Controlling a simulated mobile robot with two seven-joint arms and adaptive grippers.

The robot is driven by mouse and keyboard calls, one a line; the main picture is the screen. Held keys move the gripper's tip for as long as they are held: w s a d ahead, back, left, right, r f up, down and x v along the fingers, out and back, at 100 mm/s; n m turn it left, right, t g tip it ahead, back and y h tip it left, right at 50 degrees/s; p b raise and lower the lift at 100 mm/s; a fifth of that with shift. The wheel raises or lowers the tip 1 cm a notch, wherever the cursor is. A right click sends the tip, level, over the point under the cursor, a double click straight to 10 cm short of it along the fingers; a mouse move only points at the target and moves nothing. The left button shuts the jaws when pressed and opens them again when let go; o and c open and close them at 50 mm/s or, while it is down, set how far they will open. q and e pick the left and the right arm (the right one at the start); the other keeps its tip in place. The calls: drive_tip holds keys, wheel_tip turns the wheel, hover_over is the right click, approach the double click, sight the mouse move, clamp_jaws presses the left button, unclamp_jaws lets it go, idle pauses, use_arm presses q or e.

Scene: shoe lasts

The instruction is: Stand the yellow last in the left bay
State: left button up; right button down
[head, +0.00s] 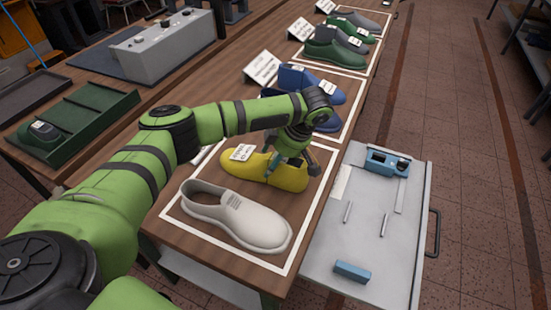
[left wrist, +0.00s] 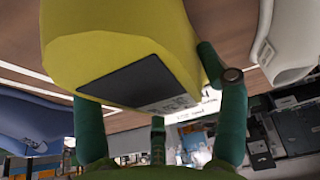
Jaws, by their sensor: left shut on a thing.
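The yellow last (head: 258,170) is in the nearest white-outlined area of the table, just behind a white last (head: 235,216). It lies lengthwise with its sole down or nearly so; I cannot tell whether it touches the table. My left gripper (head: 285,160) reaches down over its right part and is shut on it. In the left wrist view the yellow last (left wrist: 120,40) fills the upper middle between the fingers (left wrist: 160,100), with a dark patch and a label on its end. A green divided tray (head: 93,97) stands at the left, with a dark green last (head: 40,133) in its near part. My right gripper is not in view.
Blue lasts (head: 325,92) and green lasts (head: 335,53) stand in outlined areas farther back, with white cards beside them. A grey machine (head: 160,45) stands behind the tray. A grey cart (head: 385,230) with tools adjoins the table's right edge. Bare wood lies between tray and outlined areas.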

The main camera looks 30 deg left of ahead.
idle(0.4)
use_arm(q)
drive_tip(key=o, duration=1.8)
drive_tip(key=shift+c, duration=0.2)
drive_tip(key=shift+f, duration=0.15)
drive_tip(key=v, duration=1.2)
drive_tip(key=shift+d, duration=0.1)
